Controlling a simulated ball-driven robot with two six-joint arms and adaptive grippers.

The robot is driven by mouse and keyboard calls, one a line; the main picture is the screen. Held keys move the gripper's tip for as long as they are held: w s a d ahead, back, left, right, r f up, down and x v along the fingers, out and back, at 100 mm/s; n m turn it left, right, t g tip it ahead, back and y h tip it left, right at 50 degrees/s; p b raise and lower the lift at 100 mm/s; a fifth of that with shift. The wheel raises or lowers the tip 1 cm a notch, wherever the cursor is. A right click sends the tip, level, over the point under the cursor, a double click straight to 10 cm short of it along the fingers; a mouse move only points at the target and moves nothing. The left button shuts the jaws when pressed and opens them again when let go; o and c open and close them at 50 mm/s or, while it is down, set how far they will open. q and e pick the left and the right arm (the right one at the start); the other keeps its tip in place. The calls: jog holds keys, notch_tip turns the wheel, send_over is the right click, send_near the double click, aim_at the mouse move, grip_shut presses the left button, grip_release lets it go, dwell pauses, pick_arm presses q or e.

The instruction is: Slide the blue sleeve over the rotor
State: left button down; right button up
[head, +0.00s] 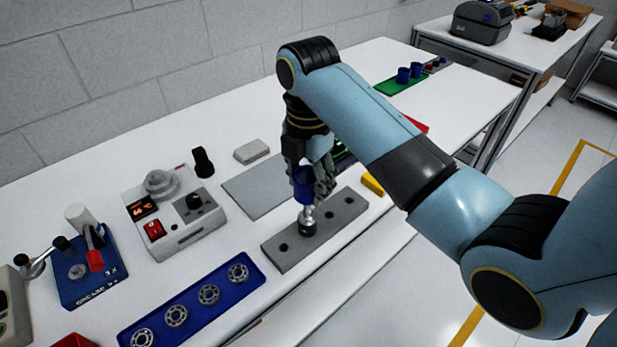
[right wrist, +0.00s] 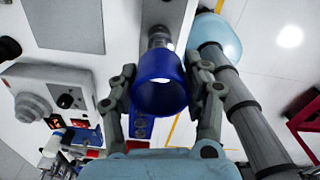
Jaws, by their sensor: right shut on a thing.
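The blue sleeve (head: 302,186) is held between the fingers of my right gripper (head: 311,184), which is shut on it. In the right wrist view the sleeve (right wrist: 160,92) shows its open end toward the camera, with a finger on each side. The silver rotor (head: 307,214) stands upright in the grey block with holes (head: 345,213), right below the sleeve. The rotor (right wrist: 158,37) also shows beyond the sleeve in the right wrist view. My left gripper is not in view.
A blue tray (head: 190,325) with several ring-shaped parts lies in front. A white control unit (head: 185,228) and a blue fixture with a lever (head: 90,285) stand at left. A grey mat (head: 255,190) lies behind the block. A green tray (head: 395,86) holds blue cups farther back.

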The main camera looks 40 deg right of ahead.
jog(key=shift+f, duration=0.9)
pick_arm(q)
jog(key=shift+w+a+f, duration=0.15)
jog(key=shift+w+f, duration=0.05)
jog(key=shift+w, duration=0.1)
jog(key=shift+b, duration=0.3)
pick_arm(e)
jog(key=shift+f, duration=0.25)
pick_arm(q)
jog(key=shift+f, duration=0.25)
pick_arm(e)
jog(key=shift+f, duration=0.75)
jog(key=shift+f, duration=0.25)
pick_arm(q)
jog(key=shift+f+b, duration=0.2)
jog(key=shift+b, duration=0.2)
pick_arm(e)
jog(key=shift+f, duration=0.7)
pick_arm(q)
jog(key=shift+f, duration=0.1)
pick_arm(e)
jog(key=shift+f, duration=0.25)
